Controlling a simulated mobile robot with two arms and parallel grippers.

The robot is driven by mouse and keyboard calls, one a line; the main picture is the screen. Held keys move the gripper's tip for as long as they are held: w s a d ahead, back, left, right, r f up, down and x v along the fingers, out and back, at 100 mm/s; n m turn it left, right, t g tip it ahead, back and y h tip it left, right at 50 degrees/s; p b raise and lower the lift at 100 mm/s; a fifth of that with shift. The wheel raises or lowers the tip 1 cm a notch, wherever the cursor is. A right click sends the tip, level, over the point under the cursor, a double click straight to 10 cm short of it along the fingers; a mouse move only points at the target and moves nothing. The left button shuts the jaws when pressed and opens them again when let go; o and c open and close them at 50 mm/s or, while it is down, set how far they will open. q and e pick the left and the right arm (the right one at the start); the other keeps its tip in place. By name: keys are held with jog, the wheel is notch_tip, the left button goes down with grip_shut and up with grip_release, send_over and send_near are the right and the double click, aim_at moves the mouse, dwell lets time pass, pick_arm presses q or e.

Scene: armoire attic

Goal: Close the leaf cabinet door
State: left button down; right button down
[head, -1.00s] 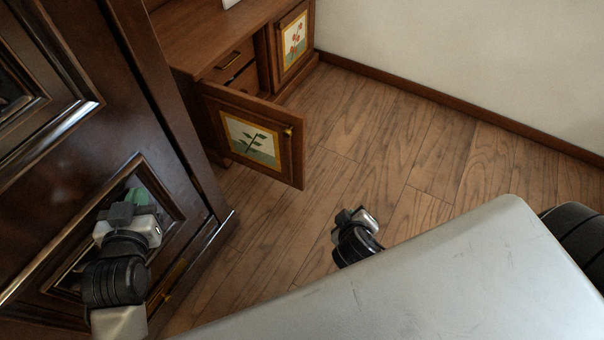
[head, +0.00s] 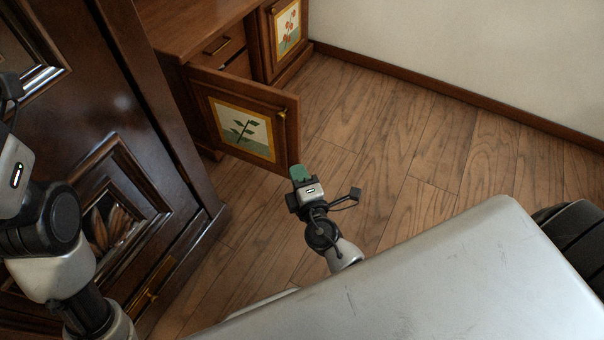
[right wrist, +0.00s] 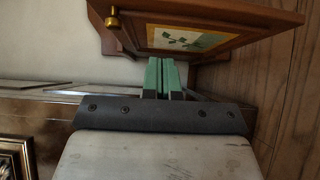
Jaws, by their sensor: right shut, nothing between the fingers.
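The leaf cabinet door (head: 198,92) stands open, swung out from the low wooden cabinet, with a leaf picture in a yellow frame and a brass knob. My right gripper (head: 299,172) is shut and empty, with green fingertips close to the door's lower free corner. In the right wrist view the green fingers (right wrist: 163,76) are together just below the door (right wrist: 228,14) and its knob (right wrist: 112,20). I cannot tell whether they touch it. My left arm is at the left edge; its fingers are outside the picture.
A flower-picture door (head: 284,38) to the right on the same cabinet looks shut. Drawers (head: 224,46) show behind the open door. A large dark armoire (head: 150,130) stands at the left. The wooden floor (head: 400,140) to the right is clear up to the wall.

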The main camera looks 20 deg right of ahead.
send_near(293, 133)
jog(key=w+a, duration=0.3)
jog(key=w+d+b, duration=0.1)
jog(key=w+d, duration=0.1)
jog(key=w, duration=0.1)
jog(key=shift+d+b, duration=0.3)
jog(key=shift+d, duration=0.05)
jog(key=shift+w+d+r, duration=0.15)
jog(key=shift+w+d, duration=0.1)
jog(key=shift+d, duration=0.1)
jog(key=shift+d, duration=0.1)
